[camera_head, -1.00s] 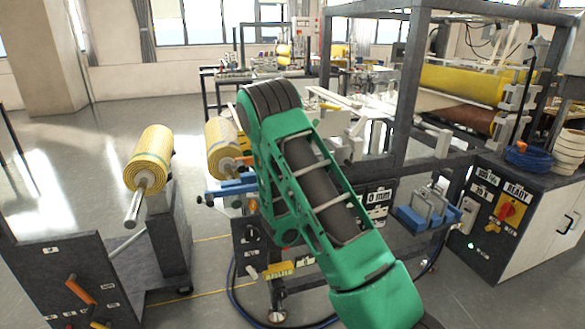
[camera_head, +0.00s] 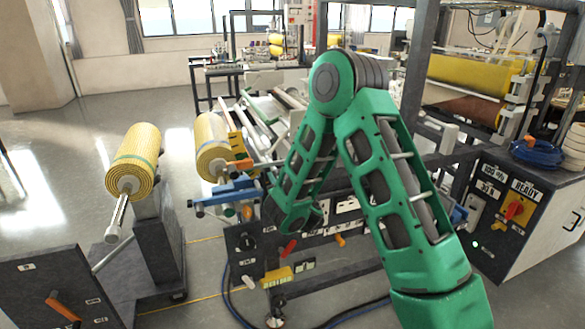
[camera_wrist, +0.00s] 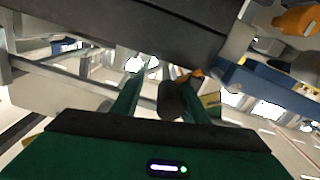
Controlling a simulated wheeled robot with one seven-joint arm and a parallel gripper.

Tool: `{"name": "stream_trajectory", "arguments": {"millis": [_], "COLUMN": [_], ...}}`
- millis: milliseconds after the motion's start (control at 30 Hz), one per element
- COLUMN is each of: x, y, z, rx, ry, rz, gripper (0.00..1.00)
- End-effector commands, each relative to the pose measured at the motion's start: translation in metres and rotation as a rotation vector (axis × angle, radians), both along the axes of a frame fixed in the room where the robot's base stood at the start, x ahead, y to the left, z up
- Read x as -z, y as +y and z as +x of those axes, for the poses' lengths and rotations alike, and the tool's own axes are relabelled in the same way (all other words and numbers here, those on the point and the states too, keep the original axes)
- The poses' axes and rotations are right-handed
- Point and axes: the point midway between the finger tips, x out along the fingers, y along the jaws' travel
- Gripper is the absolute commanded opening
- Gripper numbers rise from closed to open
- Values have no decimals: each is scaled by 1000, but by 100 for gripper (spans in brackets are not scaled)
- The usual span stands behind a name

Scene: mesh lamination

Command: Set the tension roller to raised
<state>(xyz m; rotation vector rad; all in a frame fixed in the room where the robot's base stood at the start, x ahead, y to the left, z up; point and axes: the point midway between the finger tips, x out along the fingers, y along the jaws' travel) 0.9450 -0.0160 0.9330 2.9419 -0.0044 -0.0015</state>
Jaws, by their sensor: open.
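My gripper (camera_wrist: 158,88) shows in the wrist view with its two green fingers apart. A dark rounded knob-like end (camera_wrist: 172,100) appears between the fingers; I cannot tell whether they touch it or how far beyond them it lies. In the head view my green arm bends down in front of the laminating machine, and the gripper itself is hidden. The machine's front panel (camera_head: 248,262) carries a red handle (camera_head: 288,249) and an orange handle (camera_head: 340,240). I cannot make out the tension roller or its position for certain.
A yellow mesh roll (camera_head: 134,160) stands at left, with another (camera_head: 212,145) beside the blue clamp part (camera_head: 226,193). A cabinet (camera_head: 508,215) with a red-yellow switch stands at right. A dark beam (camera_wrist: 150,30) crosses the wrist view closely. Floor is open at far left.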

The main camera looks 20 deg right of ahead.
Motion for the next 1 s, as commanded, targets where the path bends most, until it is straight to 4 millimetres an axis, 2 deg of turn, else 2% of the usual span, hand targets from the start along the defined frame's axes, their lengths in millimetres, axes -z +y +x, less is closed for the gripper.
{"name": "stream_trajectory", "arguments": {"millis": [33, 133, 467, 500, 667, 867, 1000], "x": [0, 0, 1, 1, 1, -3, -22], "y": [11, 17, 4, 2, -1, 1, 17], "z": [1, 3, 4, 4, 4, 4, 4], "rx": [-14, -20, -8, -6, -3, -1, -4], "ry": [0, 0, 2, 2, 2, -1, -6], "rz": [4, 4, 4, 4, 4, 22, 124], "gripper": [40, 40, 40, 38, 0, 0, 0]}}
